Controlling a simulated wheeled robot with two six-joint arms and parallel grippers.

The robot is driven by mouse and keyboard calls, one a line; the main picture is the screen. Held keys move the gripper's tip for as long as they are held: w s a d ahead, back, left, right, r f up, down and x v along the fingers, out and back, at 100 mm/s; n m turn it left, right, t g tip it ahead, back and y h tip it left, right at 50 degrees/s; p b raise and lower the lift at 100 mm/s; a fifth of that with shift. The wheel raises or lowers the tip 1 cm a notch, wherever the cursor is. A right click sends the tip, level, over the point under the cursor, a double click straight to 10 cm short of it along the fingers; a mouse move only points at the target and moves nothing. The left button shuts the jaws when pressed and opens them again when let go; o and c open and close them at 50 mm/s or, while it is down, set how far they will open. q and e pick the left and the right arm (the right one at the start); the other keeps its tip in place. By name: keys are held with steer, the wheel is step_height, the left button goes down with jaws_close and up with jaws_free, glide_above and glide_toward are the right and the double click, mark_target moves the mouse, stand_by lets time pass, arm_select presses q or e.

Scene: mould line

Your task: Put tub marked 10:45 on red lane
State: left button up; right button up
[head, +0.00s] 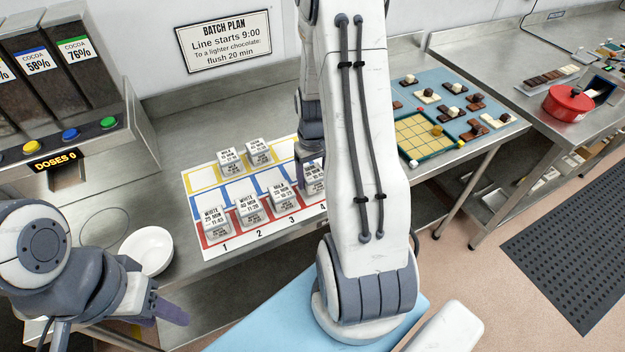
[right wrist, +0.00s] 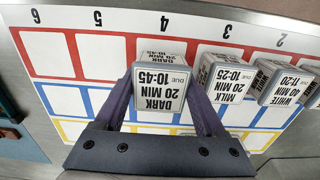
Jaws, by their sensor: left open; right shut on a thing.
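The tub marked 10:45 (right wrist: 158,88) is a small grey block labelled DARK 20 MIN. My right gripper (right wrist: 160,110) is shut on it, one finger on each side. In the head view this tub (head: 315,186) is partly hidden by my right gripper (head: 311,168) and arm. It is at column 4 of the lane mat, in line with the red-lane tubs; I cannot tell whether it touches the mat. The red lane (right wrist: 48,54) is the row beside the numbers, with blue and yellow rows beyond. My left gripper (head: 160,316) is open and empty at lower left.
Tubs marked 10:25 (right wrist: 228,80) and 11:20 (right wrist: 284,84) stand in columns 3 and 2, close beside the held tub; another (head: 215,220) is in column 1. Two tubs (head: 243,155) stand in the yellow lane. A white bowl (head: 148,250) is at left. Columns 5 and 6 look free.

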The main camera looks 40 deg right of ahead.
step_height(320, 180, down, 2)
steer(key=shift+f, duration=0.1)
steer(key=shift+f, duration=0.15)
steer(key=shift+f, duration=0.15)
steer(key=o, duration=1.4)
steer(key=shift+o, duration=0.2)
